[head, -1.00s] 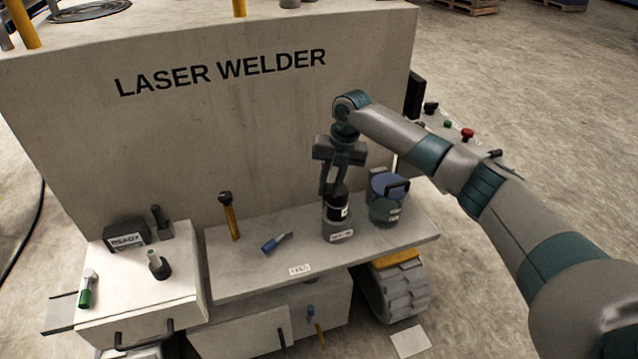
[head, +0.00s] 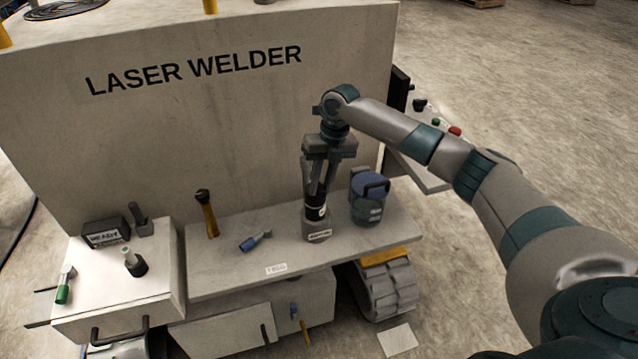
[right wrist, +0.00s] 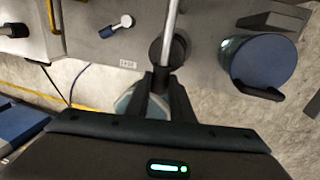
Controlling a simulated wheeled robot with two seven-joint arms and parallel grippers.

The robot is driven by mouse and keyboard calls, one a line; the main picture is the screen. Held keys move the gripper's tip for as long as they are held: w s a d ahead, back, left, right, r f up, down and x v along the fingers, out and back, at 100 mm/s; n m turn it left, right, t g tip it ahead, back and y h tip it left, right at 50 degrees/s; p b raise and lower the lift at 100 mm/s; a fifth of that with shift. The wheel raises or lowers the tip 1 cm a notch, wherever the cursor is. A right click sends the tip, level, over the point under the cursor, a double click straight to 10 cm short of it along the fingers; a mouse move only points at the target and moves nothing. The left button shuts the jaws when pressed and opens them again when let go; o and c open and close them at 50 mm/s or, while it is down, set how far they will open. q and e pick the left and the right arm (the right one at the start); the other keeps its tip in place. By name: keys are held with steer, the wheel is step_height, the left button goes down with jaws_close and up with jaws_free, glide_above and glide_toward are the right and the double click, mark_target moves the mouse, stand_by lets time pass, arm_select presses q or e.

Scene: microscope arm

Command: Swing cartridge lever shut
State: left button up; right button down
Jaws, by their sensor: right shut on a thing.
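My right gripper (head: 317,190) points down over the shelf. A yellow lever with a dark knob (head: 207,214) stands upright on the shelf at left, apart from the gripper. I cannot tell which part is the cartridge lever. My left gripper is out of view.
A blue-lidded jar (head: 368,198) stands close to the right of the holder. A small blue-ended tool (head: 255,241) lies on the shelf (head: 225,275). A block marked READY (head: 106,233) is on the left box. The welder's wall (head: 200,130) rises behind.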

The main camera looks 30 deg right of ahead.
steer(key=c, duration=1.6)
jaws_free()
steer(key=shift+d, duration=0.15)
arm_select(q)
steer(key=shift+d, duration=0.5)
arm_select(e)
steer(key=shift+o, duration=0.2)
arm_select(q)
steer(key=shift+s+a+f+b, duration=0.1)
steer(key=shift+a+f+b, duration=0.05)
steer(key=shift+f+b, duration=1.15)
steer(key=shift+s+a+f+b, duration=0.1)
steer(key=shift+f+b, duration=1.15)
arm_select(e)
steer(key=d+r, duration=0.1)
steer(key=r, duration=0.7)
steer(key=d+r, duration=0.2)
steer(key=r, duration=0.7)
steer(key=shift+s+d, duration=0.25)
steer(key=shift+s, duration=0.15)
